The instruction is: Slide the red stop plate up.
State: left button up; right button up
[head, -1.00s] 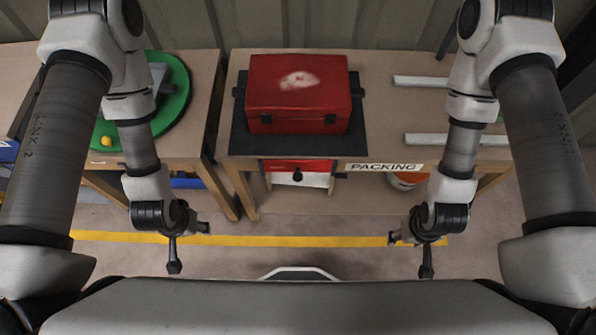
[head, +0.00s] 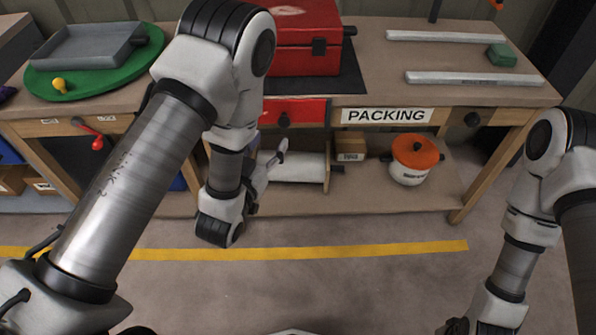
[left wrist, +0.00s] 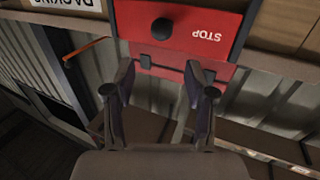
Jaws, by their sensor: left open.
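The red stop plate (head: 310,112) is set in the front of the packing bench, below the red toolbox, with a round black knob (head: 283,119) on it. My left arm hides its left part in the head view. In the left wrist view the plate (left wrist: 200,18) shows upside down with the word STOP, and its knob (left wrist: 161,28) lies beyond the gap between the fingers. My left gripper (left wrist: 158,82) is open and empty, just short of the plate; it also shows in the head view (head: 270,150), below the knob. My right gripper (head: 456,327) is partly cut off at the bottom edge.
A red toolbox (head: 305,55) stands on the bench above. A white pot with an orange lid (head: 412,158) and a small box (head: 349,146) are on the lower shelf. A green turntable (head: 95,75) with a grey tray is at left. The floor in front is clear.

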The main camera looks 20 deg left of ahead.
aim_at(282, 126)
pick_arm(q)
jog(key=w, duration=0.2)
jog(key=w+f+b, duration=0.1)
jog(key=w, duration=0.2)
jog(key=w+f, duration=0.1)
jog(key=w, duration=0.2)
jog(key=shift+w+d, duration=0.25)
jog(key=shift+d, duration=0.1)
jog(key=shift+r, duration=0.1)
grip_shut()
